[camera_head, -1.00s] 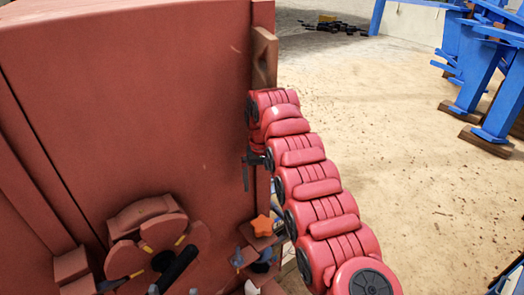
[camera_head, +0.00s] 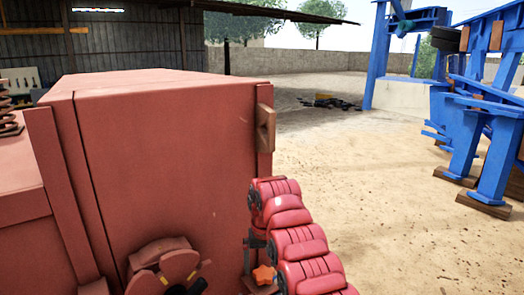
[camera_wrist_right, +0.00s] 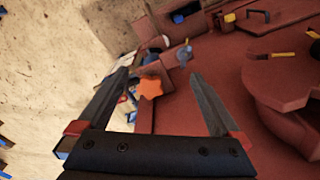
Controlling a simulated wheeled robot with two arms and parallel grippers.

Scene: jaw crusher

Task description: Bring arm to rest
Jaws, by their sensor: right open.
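My right arm (camera_head: 300,245) is pink-red and segmented, and comes up from the bottom of the head view beside the red machine (camera_head: 165,165). My right gripper (camera_head: 247,262) shows small and dark at the machine's right edge. In the right wrist view its two grey fingers (camera_wrist_right: 160,78) are spread apart with nothing held between them. An orange star-shaped knob (camera_wrist_right: 150,88) appears between the fingers in that view, and its distance from them is unclear. The knob also shows in the head view (camera_head: 264,274). My left gripper is not in view.
The machine's large red body fills the left of the head view, with a round lobed part (camera_head: 168,268) low on its front. A small brown block (camera_head: 265,129) sticks out at its right edge. Open sandy ground (camera_head: 390,190) lies right. Blue steel frames (camera_head: 480,150) stand beyond.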

